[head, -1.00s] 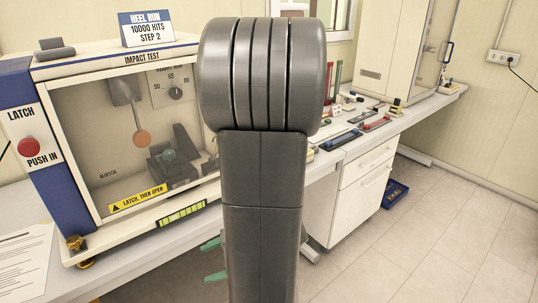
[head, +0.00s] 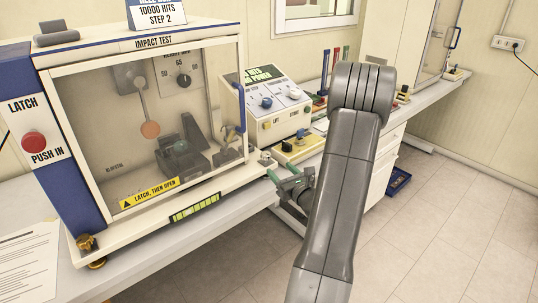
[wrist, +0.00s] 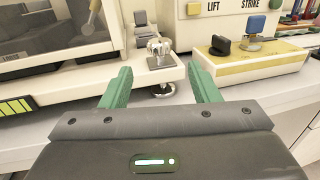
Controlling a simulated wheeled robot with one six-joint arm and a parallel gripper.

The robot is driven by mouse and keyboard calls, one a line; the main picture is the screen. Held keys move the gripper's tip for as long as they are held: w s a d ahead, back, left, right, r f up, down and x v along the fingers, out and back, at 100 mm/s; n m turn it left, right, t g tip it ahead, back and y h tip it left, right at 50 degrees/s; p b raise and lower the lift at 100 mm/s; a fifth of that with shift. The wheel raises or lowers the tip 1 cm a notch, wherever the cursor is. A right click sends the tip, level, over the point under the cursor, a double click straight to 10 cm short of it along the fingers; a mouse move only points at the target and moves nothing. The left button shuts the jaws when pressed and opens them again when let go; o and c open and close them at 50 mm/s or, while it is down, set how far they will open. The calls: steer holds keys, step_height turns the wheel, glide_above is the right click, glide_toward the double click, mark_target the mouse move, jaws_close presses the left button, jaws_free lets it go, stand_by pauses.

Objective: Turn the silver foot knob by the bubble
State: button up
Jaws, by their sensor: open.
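The silver foot knob (wrist: 158,47) stands on a white corner bracket of the impact test cabinet, with a round silver foot (wrist: 163,90) under it. The knob also shows small in the head view (head: 265,158), at the cabinet's front right corner. My gripper (wrist: 159,70) is open and empty, its green fingers pointing toward the knob from the front, one to each side of it in the picture. In the head view my gripper (head: 281,173) is just in front of that corner. The yellow-green bubble level (head: 195,207) is on the cabinet's lower front edge; its end shows in the wrist view (wrist: 15,109).
A brass foot knob (head: 87,243) is at the cabinet's front left corner. Right of the silver knob stand a yellow-topped box (wrist: 255,67) with a black knob and a white control box (head: 272,107). Open floor lies right of my arm.

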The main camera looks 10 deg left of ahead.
mark_target(269, 158)
steer(key=p+x, duration=0.2)
steer(key=x, duration=0.8)
steer(key=shift+w+a+p, duration=0.2)
steer(key=shift+p, duration=0.1)
steer(key=c, duration=1)
